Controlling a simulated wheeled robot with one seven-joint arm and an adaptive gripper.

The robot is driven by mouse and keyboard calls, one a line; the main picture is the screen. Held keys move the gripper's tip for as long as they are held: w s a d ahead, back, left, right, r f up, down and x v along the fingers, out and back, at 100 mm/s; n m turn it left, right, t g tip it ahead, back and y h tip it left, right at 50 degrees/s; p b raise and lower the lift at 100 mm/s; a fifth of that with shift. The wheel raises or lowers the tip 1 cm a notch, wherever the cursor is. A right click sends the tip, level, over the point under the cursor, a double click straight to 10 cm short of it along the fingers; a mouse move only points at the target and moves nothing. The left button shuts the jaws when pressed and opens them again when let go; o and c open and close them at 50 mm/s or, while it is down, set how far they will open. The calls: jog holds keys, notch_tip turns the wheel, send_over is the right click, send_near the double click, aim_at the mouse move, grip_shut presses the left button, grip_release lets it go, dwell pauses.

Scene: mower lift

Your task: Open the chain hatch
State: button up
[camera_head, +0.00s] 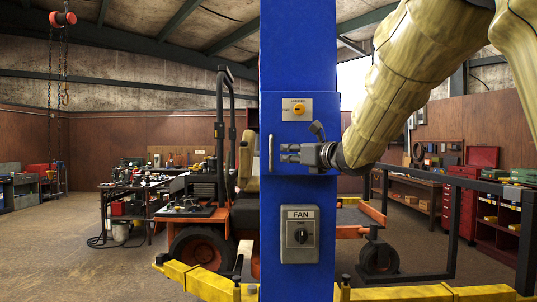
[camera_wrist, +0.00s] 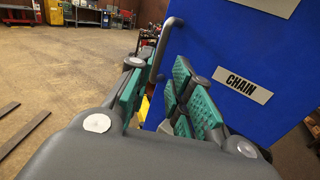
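The chain hatch (camera_head: 325,104) is a blue panel on the blue column, and it looks closed. Its vertical grey handle (camera_head: 271,153) is at the panel's left edge. In the wrist view, the handle (camera_wrist: 164,45) shows beyond and between the green-padded fingers, its lower part hidden. My gripper (camera_head: 283,153) is open just right of the handle, pointing left; its fingers (camera_wrist: 158,92) stand apart in the wrist view. I cannot tell whether they touch the handle. A yellow knob (camera_head: 299,109) on a LOCKED/FREE plate sits above; its exact setting is unclear. The CHAIN label (camera_wrist: 249,88) is right of the fingers.
A grey FAN switch box (camera_head: 300,235) is on the column below the hatch. An orange mower (camera_head: 205,225) stands behind the column on a yellow lift (camera_head: 200,280). A black frame (camera_head: 450,230) is at right. The floor at left (camera_head: 60,240) is mostly clear.

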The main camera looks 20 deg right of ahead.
aim_at(271, 166)
jog(key=shift+p+x, duration=2.2)
jog(key=shift+x, duration=3.05)
jog(key=shift+d, duration=0.1)
grip_shut()
